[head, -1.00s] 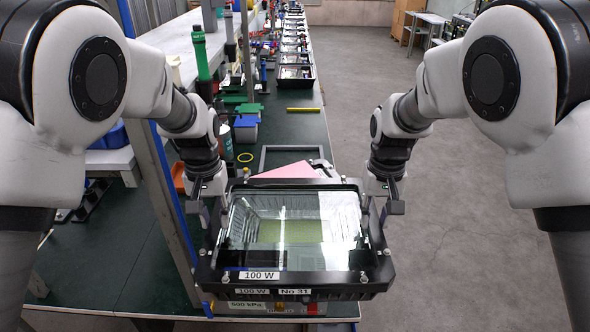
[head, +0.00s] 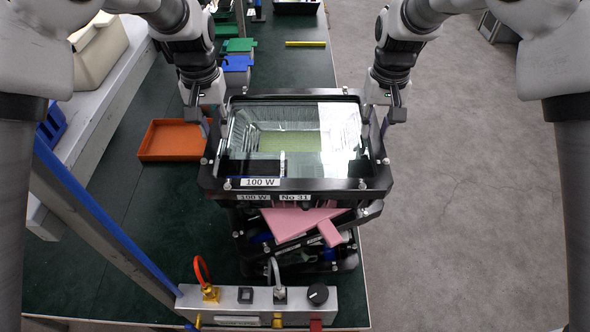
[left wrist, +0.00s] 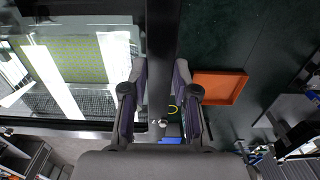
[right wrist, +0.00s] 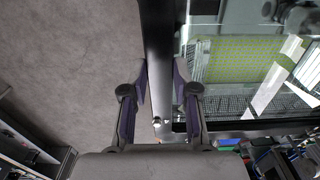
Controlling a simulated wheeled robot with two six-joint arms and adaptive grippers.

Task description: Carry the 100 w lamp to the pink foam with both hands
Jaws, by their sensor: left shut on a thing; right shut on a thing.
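The 100 W lamp (head: 300,185) is a black rectangular housing with a glass front, labelled "100 W" and "No 31". It is held up level above the bench in the head view. My left gripper (head: 212,130) is shut on its left rim, which also shows between the fingers in the left wrist view (left wrist: 160,75). My right gripper (head: 375,125) is shut on its right rim, also seen in the right wrist view (right wrist: 160,75). The pink foam (head: 292,222) shows below the lamp's near edge, on a dark fixture. The lamp hides part of the foam.
A grey control box (head: 255,303) with a knob and hoses stands at the bench's near edge. An orange tray (head: 172,158) lies to the left. A blue post (head: 95,220) rises on the left. Open floor (head: 470,200) lies to the right.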

